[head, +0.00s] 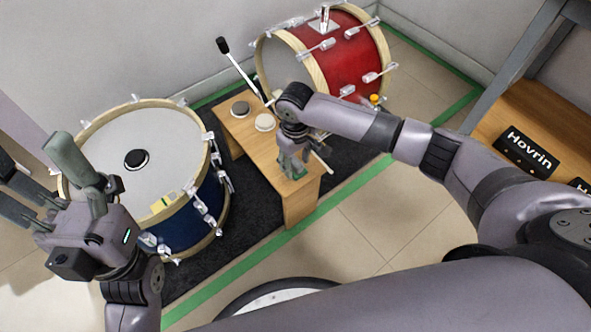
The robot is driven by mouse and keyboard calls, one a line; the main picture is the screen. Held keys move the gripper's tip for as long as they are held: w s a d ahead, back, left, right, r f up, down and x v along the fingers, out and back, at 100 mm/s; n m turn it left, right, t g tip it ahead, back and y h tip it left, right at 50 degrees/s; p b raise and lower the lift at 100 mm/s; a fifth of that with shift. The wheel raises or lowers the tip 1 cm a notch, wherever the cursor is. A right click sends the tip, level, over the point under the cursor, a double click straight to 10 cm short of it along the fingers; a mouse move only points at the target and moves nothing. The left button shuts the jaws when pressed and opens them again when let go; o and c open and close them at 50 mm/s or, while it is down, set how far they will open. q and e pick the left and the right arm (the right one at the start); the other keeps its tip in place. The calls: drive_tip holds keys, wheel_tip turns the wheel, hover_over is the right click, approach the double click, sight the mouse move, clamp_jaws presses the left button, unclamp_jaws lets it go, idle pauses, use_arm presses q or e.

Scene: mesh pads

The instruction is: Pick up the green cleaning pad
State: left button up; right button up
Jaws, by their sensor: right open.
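My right gripper (291,168) is open and points down over the near end of a small wooden bench (300,202). Greenish surfaces show at its fingertips. I cannot tell whether they are the fingers or a green cleaning pad under them. A dark grey round pad (239,108) and a beige round pad (264,122) lie on the bench's far part, apart from the gripper. My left gripper (40,175) is at the left edge beside the blue drum, its fingers spread and nothing seen between them.
A red drum (352,68) stands behind. A wooden shelf (493,125) is at right. Tiled floor (375,225) is clear in front.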

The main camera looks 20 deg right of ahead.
drive_tip(key=shift+f, duration=0.2)
drive_tip(key=shift+c, duration=0.4)
clamp_jaws()
